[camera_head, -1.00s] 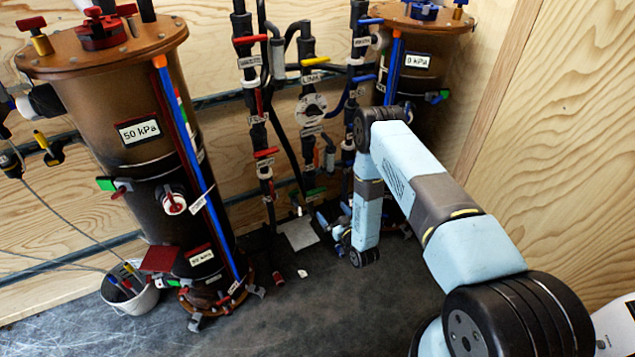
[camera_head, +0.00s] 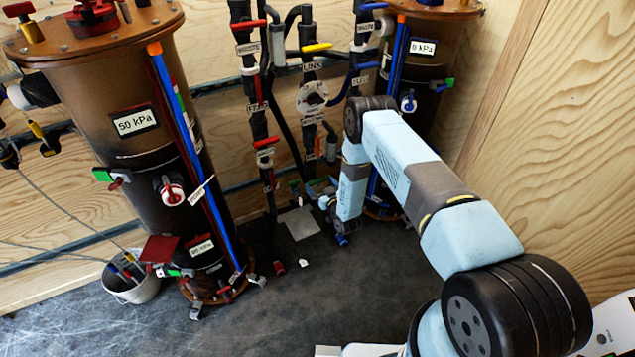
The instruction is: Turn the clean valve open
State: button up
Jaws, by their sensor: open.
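I cannot read which valve is labelled clean. Several lever valves sit on the black pipes between two brown cylinders. The left pipe has a red lever (camera_head: 247,24) at the top and another red lever (camera_head: 266,142) lower down. The middle pipe, labelled LINK, has a yellow lever (camera_head: 317,47). The right pipe has a blue lever (camera_head: 373,6) at the top. My arm hangs down in front of the right pipe's lower part and hides it. My gripper (camera_head: 322,197) is low by the pipe bases, small and partly hidden, open, with nothing seen between its fingers.
The left cylinder (camera_head: 150,205) reads 50 kPa and the right cylinder (camera_head: 420,85) reads 0 kPa. A white bucket (camera_head: 135,290) stands at the left. A grey plate (camera_head: 300,223) lies on the dark floor (camera_head: 310,300), which is mostly clear in front. A wooden wall (camera_head: 560,130) bounds the right.

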jog(key=shift+x, duration=1.25)
jog(key=c, duration=0.7)
